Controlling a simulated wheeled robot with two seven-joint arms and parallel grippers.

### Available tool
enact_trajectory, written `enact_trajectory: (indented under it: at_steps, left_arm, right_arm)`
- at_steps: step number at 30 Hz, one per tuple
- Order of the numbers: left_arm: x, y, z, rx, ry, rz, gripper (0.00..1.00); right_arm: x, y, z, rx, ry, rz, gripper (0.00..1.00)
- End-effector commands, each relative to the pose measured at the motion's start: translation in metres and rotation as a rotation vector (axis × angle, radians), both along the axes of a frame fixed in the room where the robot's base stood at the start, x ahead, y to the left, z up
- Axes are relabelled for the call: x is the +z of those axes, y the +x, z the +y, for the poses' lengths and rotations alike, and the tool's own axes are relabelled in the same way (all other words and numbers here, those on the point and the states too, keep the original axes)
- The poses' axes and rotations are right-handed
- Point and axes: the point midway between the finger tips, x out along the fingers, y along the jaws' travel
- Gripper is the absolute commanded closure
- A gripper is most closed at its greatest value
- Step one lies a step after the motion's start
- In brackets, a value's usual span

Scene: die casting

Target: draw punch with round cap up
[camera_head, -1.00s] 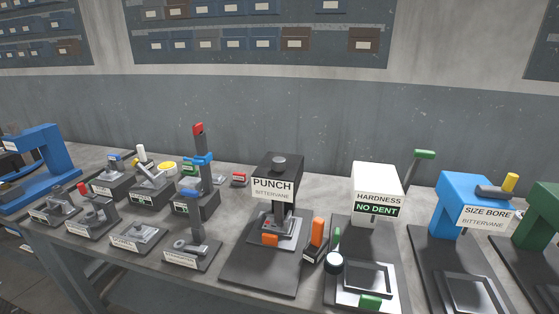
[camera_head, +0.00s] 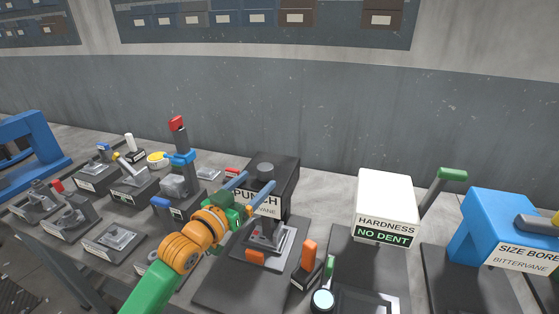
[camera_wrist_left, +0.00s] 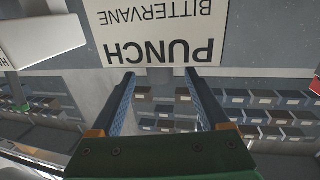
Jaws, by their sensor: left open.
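The black punch press (camera_head: 285,172) stands on a dark base plate with a white PUNCH BITTERVANE sign on its front. Its round grey cap (camera_head: 265,168) sits on top. My left gripper (camera_head: 260,177) is open, its two blue fingers reaching to the front upper part of the press, just short of or beside the cap; I cannot tell whether they touch. My arm covers part of the sign. In the left wrist view the sign (camera_wrist_left: 155,30) appears upside down beyond the open fingers (camera_wrist_left: 159,74), with nothing between them. My right gripper is not in view.
An orange-handled block (camera_head: 308,265) stands right of the press. The white HARDNESS box (camera_head: 386,200) with a green lever and the blue SIZE BORE machine (camera_head: 490,225) are further right. Several small fixtures and a red-topped post (camera_head: 178,140) crowd the left.

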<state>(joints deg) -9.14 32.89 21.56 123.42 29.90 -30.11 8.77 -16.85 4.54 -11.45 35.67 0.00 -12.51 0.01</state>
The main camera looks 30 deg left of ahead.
Motion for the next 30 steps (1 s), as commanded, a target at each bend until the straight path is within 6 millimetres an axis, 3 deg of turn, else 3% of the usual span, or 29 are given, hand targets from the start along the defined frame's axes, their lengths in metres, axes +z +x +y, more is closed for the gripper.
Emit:
enact_trajectory:
  at_steps: [12,23,30]
  left_arm:
    - [0.000,0.062,0.003,0.001,-0.001,0.000,0.21]
    - [-0.002,0.070,0.002,0.000,0.001,0.002,0.21]
    - [-0.002,0.070,0.003,0.000,0.001,0.002,0.86]
  right_arm:
    - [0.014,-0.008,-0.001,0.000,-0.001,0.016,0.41]
    - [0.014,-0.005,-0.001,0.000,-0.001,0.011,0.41]
    - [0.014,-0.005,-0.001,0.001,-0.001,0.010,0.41]
